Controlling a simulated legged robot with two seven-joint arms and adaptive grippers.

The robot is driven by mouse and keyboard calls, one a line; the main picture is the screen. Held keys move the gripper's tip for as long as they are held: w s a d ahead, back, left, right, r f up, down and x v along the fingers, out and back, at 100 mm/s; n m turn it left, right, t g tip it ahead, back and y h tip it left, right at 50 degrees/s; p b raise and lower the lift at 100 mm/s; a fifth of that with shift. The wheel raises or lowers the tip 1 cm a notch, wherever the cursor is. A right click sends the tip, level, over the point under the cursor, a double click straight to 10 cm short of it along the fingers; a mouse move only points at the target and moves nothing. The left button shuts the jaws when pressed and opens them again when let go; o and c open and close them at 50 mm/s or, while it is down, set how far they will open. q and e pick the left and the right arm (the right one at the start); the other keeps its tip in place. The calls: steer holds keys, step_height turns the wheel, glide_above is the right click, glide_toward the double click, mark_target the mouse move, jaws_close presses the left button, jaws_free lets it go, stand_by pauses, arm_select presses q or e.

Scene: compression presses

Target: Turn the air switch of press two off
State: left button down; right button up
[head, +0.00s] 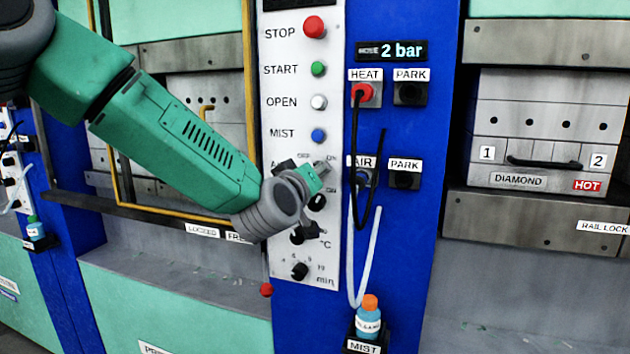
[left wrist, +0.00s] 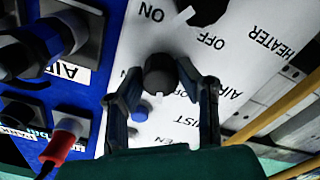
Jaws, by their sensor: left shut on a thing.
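The white control panel (head: 272,130) stands in the middle of the head view. The air switch is a round black knob (left wrist: 160,73) beside the AIR lettering, with ON and OFF marks near it, in the left wrist view. My left gripper (head: 318,172) reaches in from the left over the panel and mostly hides this knob in the head view. In the left wrist view my left gripper (left wrist: 163,88) has one finger on each side of the knob and is shut on it. Which way the knob points is not clear. My right gripper is out of view.
The blue mist button (head: 318,135) sits just above the gripper, and another black knob (head: 317,203) just below. To the right, a black cable (head: 354,135) and a pale hose (head: 372,260) hang near the panel. A bottle (head: 368,318) stands below.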

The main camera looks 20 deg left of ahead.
arm_select(q)
steer(key=shift+d+f+n+b, duration=0.1)
steer(key=shift+f+n+b, duration=0.35)
steer(key=shift+n, duration=0.45)
steer(key=c, duration=1.2)
jaws_free()
steer(key=shift+r, duration=0.15)
steer(key=s, duration=1.2)
steer(key=shift+a, duration=0.3)
steer(key=shift+w, duration=0.1)
